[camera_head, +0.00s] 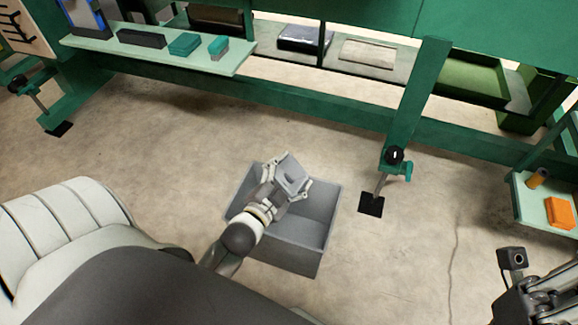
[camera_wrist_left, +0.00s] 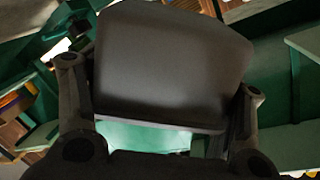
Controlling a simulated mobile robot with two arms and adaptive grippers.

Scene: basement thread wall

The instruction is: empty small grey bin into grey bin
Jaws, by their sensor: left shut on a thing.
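The grey bin (camera_head: 315,218) is a large open box on the concrete floor, in the middle of the head view. My left gripper (camera_head: 286,180) is above its far left part, shut on the small grey bin (camera_head: 293,170). The small grey bin is tilted over the grey bin. In the left wrist view the small grey bin (camera_wrist_left: 170,65) fills the middle as a dark panel between the two fingers. What is inside the small grey bin is hidden. The visible inside of the grey bin looks empty; my arm hides part of it. My right gripper (camera_head: 535,300) shows only partly at the lower right corner.
A green bench frame (camera_head: 300,104) runs along the back, with a leg (camera_head: 408,120) on a black foot right of the grey bin. A pale shelf (camera_head: 160,50) holds several dark and teal boxes. An orange box (camera_head: 560,212) lies on a shelf at right. Floor around the grey bin is clear.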

